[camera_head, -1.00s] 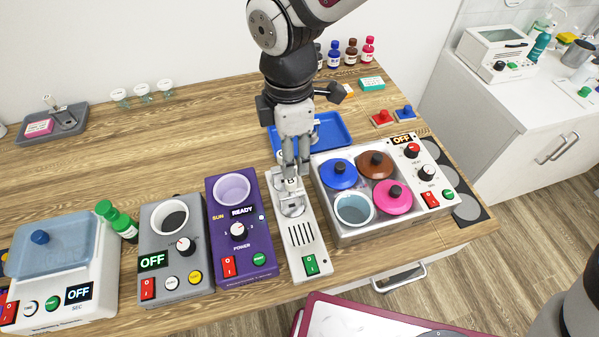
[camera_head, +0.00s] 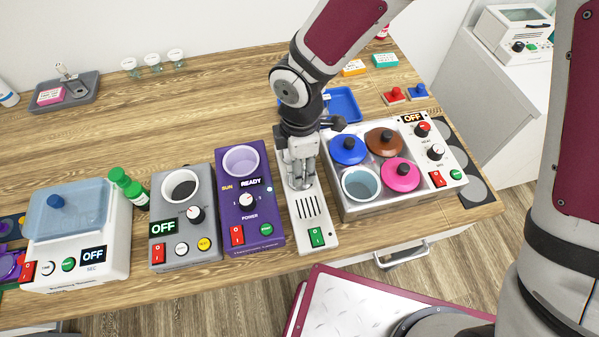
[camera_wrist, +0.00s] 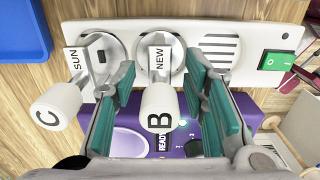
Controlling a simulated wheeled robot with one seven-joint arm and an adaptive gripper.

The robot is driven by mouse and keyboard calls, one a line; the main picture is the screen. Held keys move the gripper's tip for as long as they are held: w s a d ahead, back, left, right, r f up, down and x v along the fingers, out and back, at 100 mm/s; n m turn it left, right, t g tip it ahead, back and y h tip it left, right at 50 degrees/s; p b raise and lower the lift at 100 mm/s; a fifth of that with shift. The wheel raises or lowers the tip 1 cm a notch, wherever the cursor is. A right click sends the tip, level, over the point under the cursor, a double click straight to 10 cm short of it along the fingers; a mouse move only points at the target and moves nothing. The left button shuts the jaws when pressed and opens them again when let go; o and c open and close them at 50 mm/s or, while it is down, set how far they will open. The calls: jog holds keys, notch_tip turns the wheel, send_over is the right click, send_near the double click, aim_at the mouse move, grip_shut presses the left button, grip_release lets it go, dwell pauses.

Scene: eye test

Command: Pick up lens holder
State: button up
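A white device (camera_head: 313,218) stands on the table; in the wrist view its panel (camera_wrist: 258,30) runs across the top. Two holder-like pieces with white cylindrical handles stand on its round seats: one marked B (camera_wrist: 160,108) with a NEW label, one marked C (camera_wrist: 56,104) with a SUN label. Which is the lens holder I cannot tell. My gripper (camera_wrist: 163,90) is open, with teal-padded fingers on both sides of handle B and visible gaps; C is outside, left. In the head view, my gripper (camera_head: 301,180) points down over the device and hides the handles.
A purple READY device (camera_head: 248,197) stands close on the left, with a grey OFF device (camera_head: 185,220) beyond it. A box with coloured lids (camera_head: 400,200) is close on the right. A blue tray (camera_head: 345,104) lies behind. Bare table is free at back left.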

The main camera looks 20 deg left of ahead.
grip_shut()
dwell(0.3)
jog(key=shift+r, duration=0.45)
notch_tip(320, 180, up, 3)
jog(key=shift+s+d+f+b, duration=0.1)
jog(key=shift+d+b, duration=0.05)
jog(key=shift+b, duration=0.15)
jog(key=s+d+r+p, duration=0.1)
jog(key=s+d+p, duration=0.4)
jog(key=s+d, duration=0.5)
jog(key=shift+s+d+r+p, duration=0.2)
jog(key=shift+s+p, duration=0.2)
jog(key=shift+s, duration=0.4)
